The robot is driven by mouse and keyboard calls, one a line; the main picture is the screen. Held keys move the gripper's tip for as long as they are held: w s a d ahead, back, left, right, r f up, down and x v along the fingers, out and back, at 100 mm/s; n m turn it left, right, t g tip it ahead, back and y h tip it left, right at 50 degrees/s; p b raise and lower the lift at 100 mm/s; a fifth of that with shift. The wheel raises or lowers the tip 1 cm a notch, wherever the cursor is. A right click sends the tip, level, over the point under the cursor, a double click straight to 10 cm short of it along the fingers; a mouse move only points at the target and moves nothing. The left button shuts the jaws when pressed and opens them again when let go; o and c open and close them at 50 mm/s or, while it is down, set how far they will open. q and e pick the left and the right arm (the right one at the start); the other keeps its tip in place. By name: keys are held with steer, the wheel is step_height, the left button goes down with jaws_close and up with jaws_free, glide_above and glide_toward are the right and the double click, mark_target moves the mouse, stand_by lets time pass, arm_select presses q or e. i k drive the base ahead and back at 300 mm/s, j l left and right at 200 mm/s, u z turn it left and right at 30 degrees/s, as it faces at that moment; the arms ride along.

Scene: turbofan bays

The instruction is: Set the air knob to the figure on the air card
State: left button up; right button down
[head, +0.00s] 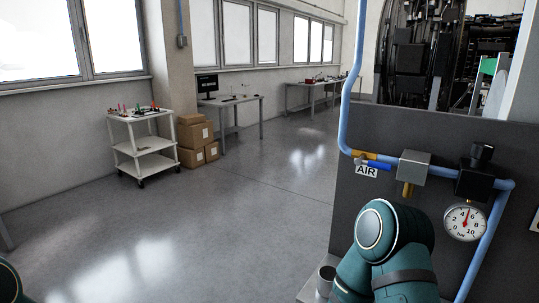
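The black air knob (483,151) sits on top of a black regulator body (474,182) on the blue air pipe, at the right. Below it, a round white gauge (465,222) marked in bar has its red needle pointing roughly upward, near the 4 and 6 marks. A white AIR label (366,171) hangs under a yellow-and-blue valve handle (371,160). I see no card with a readable figure. My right arm's teal links stand in front of the grey panel, below the pipe. Neither gripper is in view; nothing visible touches the knob.
A grey panel (420,130) backs the piping, with a silver box (413,166) left of the regulator. A small metal cup (326,280) stands beside my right arm. A white cart (150,145), cardboard boxes (195,132) and benches stand far left. The middle floor is clear.

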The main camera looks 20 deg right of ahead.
mark_target(481, 150)
steer(key=z, duration=1.75)
